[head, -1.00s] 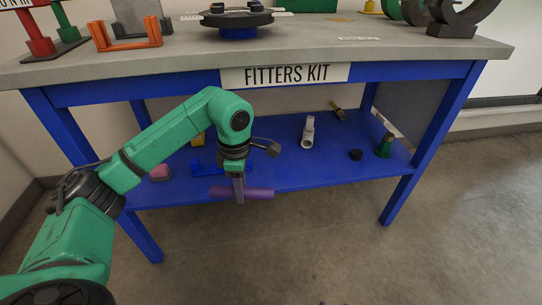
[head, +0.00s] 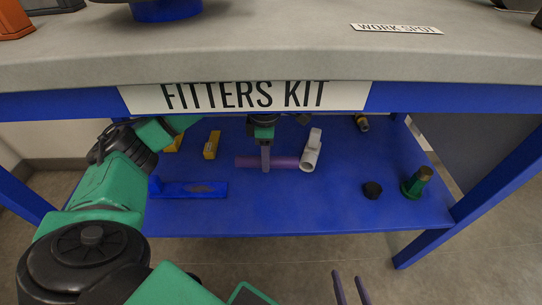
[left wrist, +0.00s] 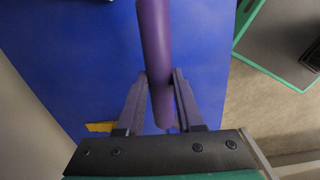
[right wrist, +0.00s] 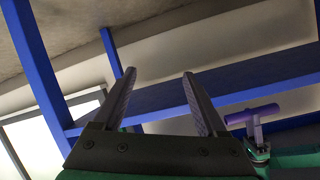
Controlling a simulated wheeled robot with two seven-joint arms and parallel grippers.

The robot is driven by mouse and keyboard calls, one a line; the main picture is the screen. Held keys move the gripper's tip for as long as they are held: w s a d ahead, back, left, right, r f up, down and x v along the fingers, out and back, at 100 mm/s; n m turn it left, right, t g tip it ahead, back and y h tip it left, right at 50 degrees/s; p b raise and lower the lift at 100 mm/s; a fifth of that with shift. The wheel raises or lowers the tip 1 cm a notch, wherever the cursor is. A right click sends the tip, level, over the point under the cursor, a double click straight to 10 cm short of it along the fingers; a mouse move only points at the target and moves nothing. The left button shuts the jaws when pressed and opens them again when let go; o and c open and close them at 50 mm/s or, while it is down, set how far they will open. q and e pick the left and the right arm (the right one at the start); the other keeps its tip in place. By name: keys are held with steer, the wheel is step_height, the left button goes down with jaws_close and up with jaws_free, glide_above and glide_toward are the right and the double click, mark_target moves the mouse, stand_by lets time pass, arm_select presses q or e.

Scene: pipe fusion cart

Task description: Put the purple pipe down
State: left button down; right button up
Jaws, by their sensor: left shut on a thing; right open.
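The purple pipe (head: 283,162) lies sideways over the blue lower shelf (head: 275,215) in the head view. My left gripper (head: 265,166) is shut across it near its middle. In the left wrist view the pipe (left wrist: 155,40) runs between the two fingers with the blue shelf behind it. I cannot tell whether the pipe touches the shelf. The pipe also shows in the right wrist view (right wrist: 252,114), held crosswise. My right gripper (head: 347,277) is open and empty, low in front of the shelf; its spread fingers show in the right wrist view (right wrist: 159,75).
A white pipe fitting (head: 311,150) is at the pipe's right end. A blue flat piece (head: 190,189) and yellow blocks (head: 212,145) are to the left. A black cap (head: 372,190) and a green fitting (head: 417,183) are at the right. The worktop (head: 270,55) hangs above. The shelf front is clear.

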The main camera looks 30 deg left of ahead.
arm_select(q)
steer(key=b, duration=0.2)
glide_above(266, 187)
step_height(266, 187, down, 5)
steer(key=shift+s+r, duration=0.1)
step_height(266, 187, down, 2)
steer(key=shift+f+b, duration=0.15)
steer(key=shift+b, duration=0.15)
steer(key=shift+f+b, duration=0.4)
steer(key=shift+f, duration=0.5)
arm_select(e)
steer(key=w+r+t, duration=0.2)
steer(key=w+r, duration=0.1)
steer(key=r, duration=0.1)
steer(key=w+r+t, duration=0.2)
steer(key=w+r, duration=0.2)
steer(key=r, duration=0.1)
steer(key=w+d+r+t+y, duration=0.1)
steer(key=w+r+t, duration=0.1)
steer(key=w+r, duration=0.1)
steer(key=shift+w+r, duration=0.2)
steer(key=shift+r, duration=0.6)
arm_select(q)
steer(key=shift+f, duration=0.15)
arm_select(e)
steer(key=shift+w+r+t, duration=0.1)
steer(key=shift+r+t, duration=0.2)
